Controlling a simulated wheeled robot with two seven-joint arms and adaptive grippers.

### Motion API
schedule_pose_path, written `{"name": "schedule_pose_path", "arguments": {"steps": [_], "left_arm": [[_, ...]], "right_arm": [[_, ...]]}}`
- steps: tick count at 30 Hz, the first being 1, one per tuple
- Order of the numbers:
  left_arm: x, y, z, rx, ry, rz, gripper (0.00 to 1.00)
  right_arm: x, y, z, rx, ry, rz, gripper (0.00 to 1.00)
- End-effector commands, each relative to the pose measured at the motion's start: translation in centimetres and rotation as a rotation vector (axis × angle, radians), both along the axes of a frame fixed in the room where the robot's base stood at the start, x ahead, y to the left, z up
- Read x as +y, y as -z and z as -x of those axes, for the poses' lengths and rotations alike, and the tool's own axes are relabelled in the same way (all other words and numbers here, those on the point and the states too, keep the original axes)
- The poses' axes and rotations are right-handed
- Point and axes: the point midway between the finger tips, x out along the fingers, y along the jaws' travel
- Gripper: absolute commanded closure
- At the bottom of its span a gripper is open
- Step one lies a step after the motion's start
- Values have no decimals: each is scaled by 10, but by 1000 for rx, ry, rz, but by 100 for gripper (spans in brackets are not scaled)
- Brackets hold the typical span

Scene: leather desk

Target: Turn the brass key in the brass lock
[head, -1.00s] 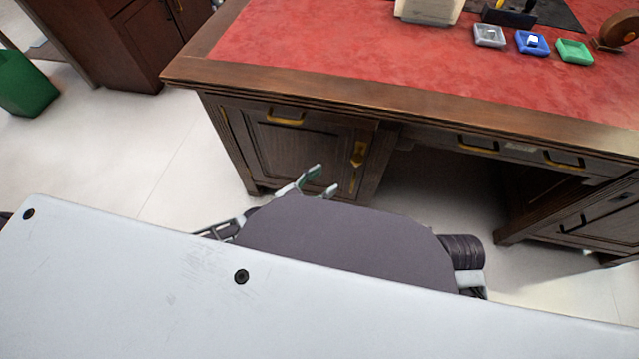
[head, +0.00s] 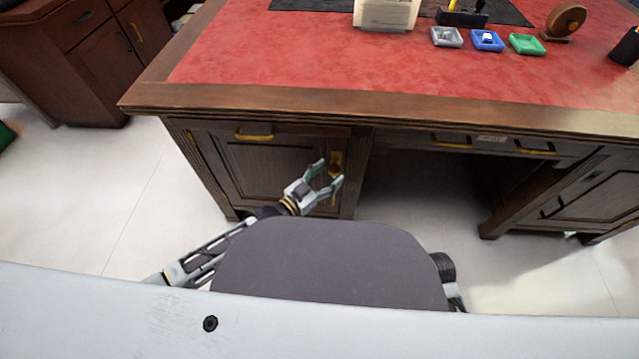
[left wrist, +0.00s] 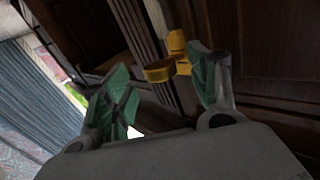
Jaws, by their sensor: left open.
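The brass lock (head: 336,158) is a small upright brass plate on the right side of the desk's left cabinet door. It also shows in the left wrist view (left wrist: 177,44). The brass key (left wrist: 158,72), with a rounded bow, sticks out from the lock in the left wrist view. My left gripper (head: 329,174) is open in front of the lock. In the wrist view its green-padded fingers stand to either side of the key, which appears between them; I cannot tell whether they touch it. My right gripper is out of view.
The red-topped desk (head: 270,65) stands ahead, with grey, blue (head: 487,40) and green trays on top. The cabinet door (head: 270,170) has a brass handle above it. An open knee space lies right of the lock.

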Motion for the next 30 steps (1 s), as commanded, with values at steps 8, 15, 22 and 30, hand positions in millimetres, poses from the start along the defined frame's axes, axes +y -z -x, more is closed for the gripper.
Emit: {"name": "schedule_pose_path", "arguments": {"steps": [8, 15, 22, 30], "left_arm": [[-12, 0, -13, -1, 0, 1, 40], [-12, 0, -14, 1, 0, 1, 40], [-12, 0, -14, 1, 0, 1, 57], [-12, 0, -14, 0, 0, 0, 67]], "right_arm": [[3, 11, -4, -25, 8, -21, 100], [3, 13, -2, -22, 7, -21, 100], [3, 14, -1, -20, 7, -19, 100], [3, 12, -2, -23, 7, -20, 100]]}}
